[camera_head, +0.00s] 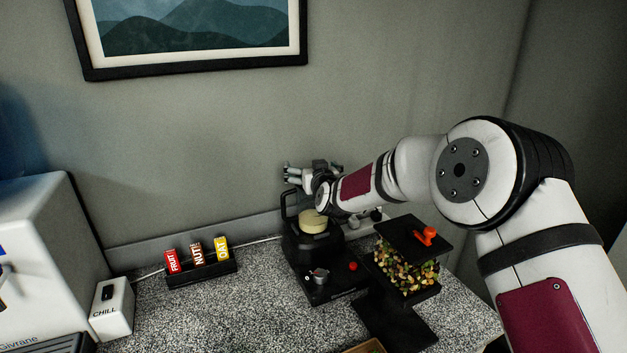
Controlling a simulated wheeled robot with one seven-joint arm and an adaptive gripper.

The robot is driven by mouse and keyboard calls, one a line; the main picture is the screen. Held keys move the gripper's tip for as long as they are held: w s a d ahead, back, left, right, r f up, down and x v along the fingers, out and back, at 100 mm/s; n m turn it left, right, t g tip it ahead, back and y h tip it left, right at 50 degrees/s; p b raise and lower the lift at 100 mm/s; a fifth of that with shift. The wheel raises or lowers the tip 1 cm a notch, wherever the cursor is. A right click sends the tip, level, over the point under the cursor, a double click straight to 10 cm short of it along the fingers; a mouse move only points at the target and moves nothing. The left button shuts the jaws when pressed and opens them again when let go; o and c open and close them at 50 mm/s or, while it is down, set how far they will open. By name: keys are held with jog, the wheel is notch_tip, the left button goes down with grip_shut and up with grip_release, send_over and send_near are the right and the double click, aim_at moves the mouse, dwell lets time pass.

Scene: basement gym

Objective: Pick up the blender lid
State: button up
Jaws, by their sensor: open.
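A black blender-like machine (316,268) stands on the speckled counter, with a dark upright handle at its left. A pale cream round piece (313,220) sits on top of it; it may be the blender lid, but I cannot tell for sure. My gripper (291,174) is open, its fingers pointing left, above and behind the cream piece in the picture. It appears apart from that piece, with nothing visible between its fingers. My wrist and forearm cover part of the area behind the machine.
A black holder (207,274) with red, brown and yellow packets stands left. A white CHILL box (112,308) and large white appliance (40,250) are far left. The wall (200,150) rises behind.

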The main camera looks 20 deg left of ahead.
jog(key=c, duration=2.1)
jog(key=shift+c, duration=0.4)
jog(key=shift+r, duration=0.1)
jog(key=shift+r, duration=0.55)
notch_tip(320, 180, up, 2)
jog(key=shift+r+b, duration=0.2)
jog(key=shift+b, duration=0.35)
jog(key=v, duration=1)
jog(key=s+a+f+v, duration=0.1)
jog(key=v, duration=0.4)
jog(key=shift+s, duration=0.15)
jog(key=shift+n+g+y, duration=0.6)
jog(key=w+a, duration=0.3)
jog(key=w+a+r, duration=0.1)
jog(key=w+a, duration=0.2)
jog(key=w, duration=0.1)
jog(key=w+a+r+b, duration=0.1)
jog(key=w+a, duration=0.3)
jog(key=shift+c, duration=0.3)
jog(key=shift+f+b, duration=0.6)
jog(key=shift+f, duration=2.6)
